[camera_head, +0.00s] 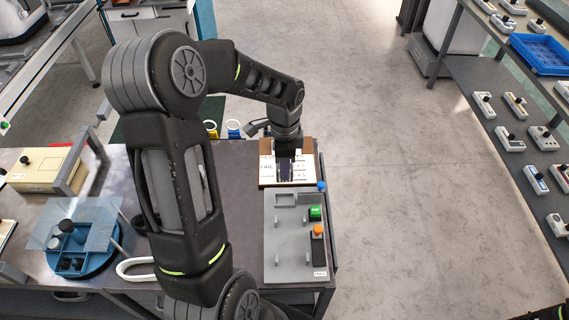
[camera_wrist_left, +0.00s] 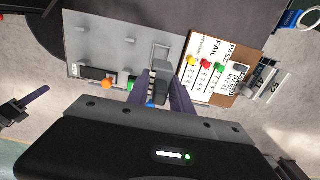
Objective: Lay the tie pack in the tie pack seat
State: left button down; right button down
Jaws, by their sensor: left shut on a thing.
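My left gripper (camera_head: 286,172) is above the grey fixture panel's far end, beside the card board. In the left wrist view its two purple fingers (camera_wrist_left: 167,98) are shut on a small grey piece (camera_wrist_left: 163,72), which seems to be the tie pack. The fingers hide part of it, and the head view barely shows it. The grey panel (camera_head: 283,240) has a rectangular recess (camera_head: 285,199) at its far end, which looks like the tie pack seat. In the wrist view the held piece overlaps this recess (camera_wrist_left: 160,52); its height above the panel is unclear. A dark gripper-like shape (camera_wrist_left: 25,107) at left is probably my right gripper.
The panel carries a green button (camera_head: 315,213), an orange button (camera_head: 318,230) and upright pegs. A blue knob (camera_head: 321,186) is at its far right corner. A card board (camera_head: 270,178) lies behind. A blue round tray (camera_head: 75,262) under a clear plate stands left.

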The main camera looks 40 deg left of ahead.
pick_arm(q)
jog(key=shift+f+b, duration=3.75)
jog(key=shift+f, duration=1.6)
jog(key=c, duration=1.1)
grip_release()
jog(key=shift+o, duration=0.2)
jog(key=shift+r, duration=0.1)
notch_tip(320, 180, up, 8)
jog(key=shift+f, duration=0.2)
